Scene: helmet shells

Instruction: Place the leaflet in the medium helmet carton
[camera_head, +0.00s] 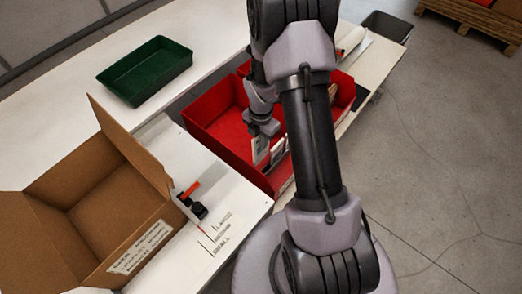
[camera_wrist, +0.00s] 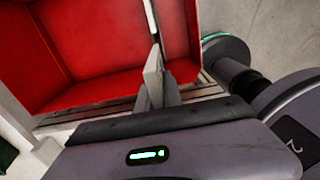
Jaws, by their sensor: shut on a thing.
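My gripper (camera_head: 262,138) points down into the red bin (camera_head: 205,112) and is shut on a pale, thin leaflet (camera_head: 260,150), which stands on edge inside the bin. In the wrist view a grey upright finger (camera_wrist: 154,78) shows in front of the red bin (camera_wrist: 95,45); the leaflet's grip is hard to make out there. An open brown carton (camera_head: 85,200) with raised flaps stands at the left of the table. Its front bears a white label (camera_head: 140,247), too small to read for size.
A green tray (camera_head: 147,70) sits on the table at the back left. A small black and orange tool (camera_head: 195,203) lies beside the carton, by printed size lines (camera_head: 222,235). A dark grey bin (camera_head: 387,27) is at the back right. The bin walls surround my gripper.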

